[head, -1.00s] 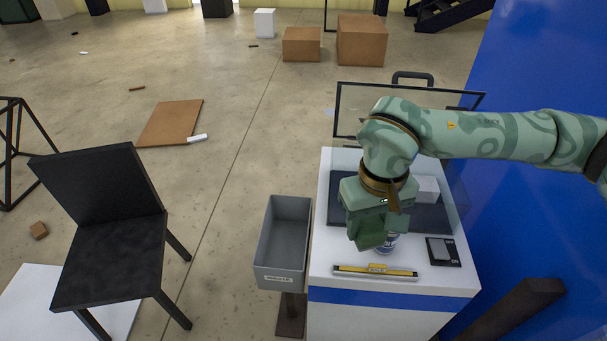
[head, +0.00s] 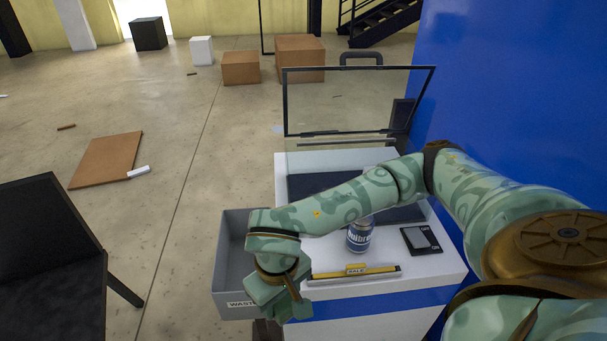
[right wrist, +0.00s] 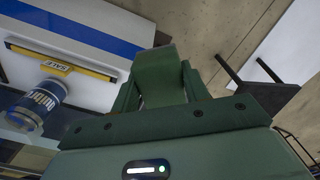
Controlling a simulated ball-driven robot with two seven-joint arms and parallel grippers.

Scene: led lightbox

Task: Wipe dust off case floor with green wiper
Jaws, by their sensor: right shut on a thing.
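My right gripper (head: 280,298) hangs over the front left corner of the white stand, beside the grey waste bin. In the right wrist view its fingers (right wrist: 160,95) are shut on a green piece, which I take for the green wiper (right wrist: 158,68); its far end is clear of any surface. The dark case floor (head: 305,186) lies on the stand behind my right forearm, which hides part of it. I cannot make out dust on it. The case's clear framed lid (head: 350,100) stands raised at the back. My left gripper is not in view.
A blue and white can (head: 360,238), a yellow sale strip (head: 355,271) and a black panel (head: 421,240) are on the stand (head: 440,262). The waste bin (head: 236,260) is at its left. A blue wall (head: 490,100) closes the right; a black chair (head: 45,240) stands left.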

